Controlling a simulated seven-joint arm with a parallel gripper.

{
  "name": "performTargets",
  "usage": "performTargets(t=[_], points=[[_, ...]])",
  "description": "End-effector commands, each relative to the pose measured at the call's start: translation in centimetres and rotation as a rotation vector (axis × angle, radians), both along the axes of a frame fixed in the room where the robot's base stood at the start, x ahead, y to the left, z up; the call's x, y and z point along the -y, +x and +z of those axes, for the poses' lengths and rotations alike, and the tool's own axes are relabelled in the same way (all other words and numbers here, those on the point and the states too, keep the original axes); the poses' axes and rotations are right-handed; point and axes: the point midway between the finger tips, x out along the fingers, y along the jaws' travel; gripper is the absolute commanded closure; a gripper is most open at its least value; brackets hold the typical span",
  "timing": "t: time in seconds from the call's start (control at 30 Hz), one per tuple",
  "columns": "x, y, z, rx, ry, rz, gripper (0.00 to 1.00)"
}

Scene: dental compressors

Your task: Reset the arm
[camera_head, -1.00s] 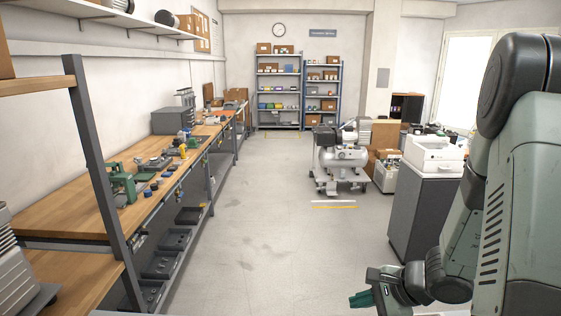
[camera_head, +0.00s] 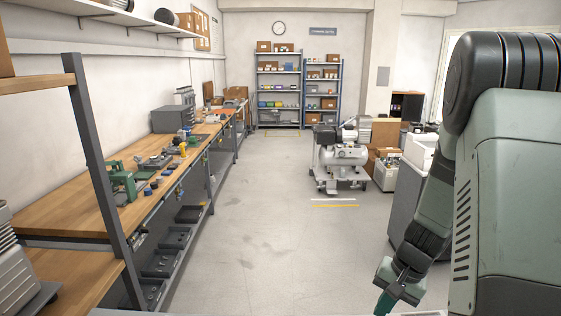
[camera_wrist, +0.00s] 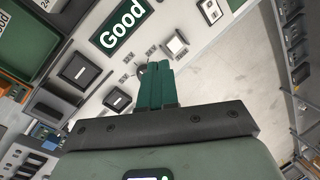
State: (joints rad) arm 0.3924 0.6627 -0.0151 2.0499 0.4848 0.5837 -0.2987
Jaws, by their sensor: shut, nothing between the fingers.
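My gripper (camera_head: 385,302) is low at the right in the head view, with its green fingers pointing down and the arm folded at the right edge. In the wrist view my gripper (camera_wrist: 155,72) shows its green fingers side by side, shut, with nothing between them. Beyond the fingers in the wrist view is a light panel (camera_wrist: 88,48) with a green "Good" sign (camera_wrist: 123,27) and several dark-framed fittings. The fingers look apart from it, though the distance is hard to tell.
A long wooden workbench (camera_head: 60,205) with tools runs along the left wall. A silver compressor (camera_head: 343,157) stands on the floor right of centre. A grey cabinet (camera_head: 405,195) is partly hidden behind my arm. Shelves (camera_head: 278,90) stand at the back. The middle floor (camera_head: 255,225) is clear.

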Motion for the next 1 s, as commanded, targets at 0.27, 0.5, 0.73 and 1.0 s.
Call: performTargets(t=[0.27,0.5,0.73,1.0], points=[[2.9,1.5,0.4,0.015,-0.164,0.207,1.0],[2.9,2.5,1.9,0.061,-0.266,0.503,1.0],[2.8,2.4,-2.8,0.06,-0.264,0.533,1.0],[2.8,2.4,-6.0,0.062,-0.264,0.531,1.0]])
